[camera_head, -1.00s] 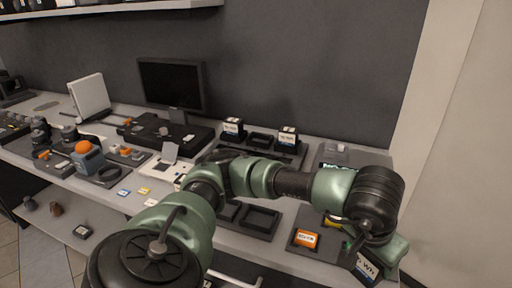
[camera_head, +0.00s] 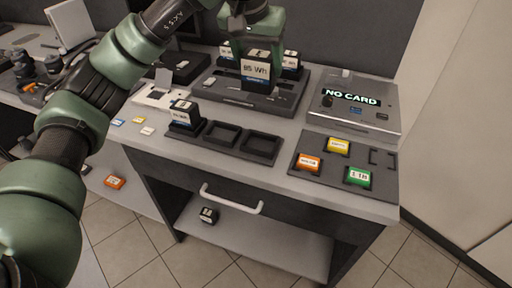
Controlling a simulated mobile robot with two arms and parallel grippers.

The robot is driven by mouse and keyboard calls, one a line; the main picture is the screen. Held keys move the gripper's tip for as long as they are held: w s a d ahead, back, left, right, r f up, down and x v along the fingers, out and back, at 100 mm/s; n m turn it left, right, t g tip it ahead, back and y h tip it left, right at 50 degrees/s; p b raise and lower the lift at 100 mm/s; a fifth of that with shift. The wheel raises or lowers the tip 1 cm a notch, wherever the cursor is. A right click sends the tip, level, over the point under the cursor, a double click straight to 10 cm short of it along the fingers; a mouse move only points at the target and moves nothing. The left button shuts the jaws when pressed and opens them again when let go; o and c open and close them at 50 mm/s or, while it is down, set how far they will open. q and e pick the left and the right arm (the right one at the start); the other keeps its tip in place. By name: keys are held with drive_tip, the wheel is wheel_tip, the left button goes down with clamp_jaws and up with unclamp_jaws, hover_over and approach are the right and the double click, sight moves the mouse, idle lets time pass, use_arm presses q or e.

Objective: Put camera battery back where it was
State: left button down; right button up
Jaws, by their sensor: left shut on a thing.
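A black and white camera battery labelled "95 Wh" (camera_head: 257,72) is held upright in my left gripper (camera_head: 254,48), which is shut on it. The battery is at the middle of the dark charger dock (camera_head: 285,100) at the back of the bench. I cannot tell whether its base touches the dock. Two other batteries stand in the dock, one on the left (camera_head: 226,50) and one on the right (camera_head: 291,60), partly hidden by the gripper and held battery. A dark three-slot tray (camera_head: 226,147) lies in front; a battery (camera_head: 184,114) stands in its left slot, the other two slots are empty. My right gripper is not in view.
A grey card reader showing "NO CARD" (camera_head: 351,98) is at the right. A dark mat in front of it holds an orange card (camera_head: 308,163), a yellow card (camera_head: 339,145) and a green card (camera_head: 358,176). A white drawer handle (camera_head: 231,203) sticks out below the bench top.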

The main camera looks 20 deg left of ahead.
use_arm(q)
drive_tip(key=shift+w+d+r, duration=0.1)
drive_tip(key=shift+d+r, duration=0.1)
drive_tip(key=shift+r, duration=0.25)
drive_tip(key=shift+f, duration=0.35)
wheel_tip(320, 180, down, 19)
drive_tip(key=shift+r+p, duration=0.2)
drive_tip(key=shift+p, duration=0.75)
drive_tip(key=shift+w, duration=0.1)
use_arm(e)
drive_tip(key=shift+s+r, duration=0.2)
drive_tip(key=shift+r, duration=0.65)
use_arm(q)
drive_tip(key=shift+f, duration=0.15)
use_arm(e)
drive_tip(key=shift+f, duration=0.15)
use_arm(q)
drive_tip(key=shift+c, duration=1.6)
unclamp_jaws()
drive_tip(key=shift+f, duration=0.1)
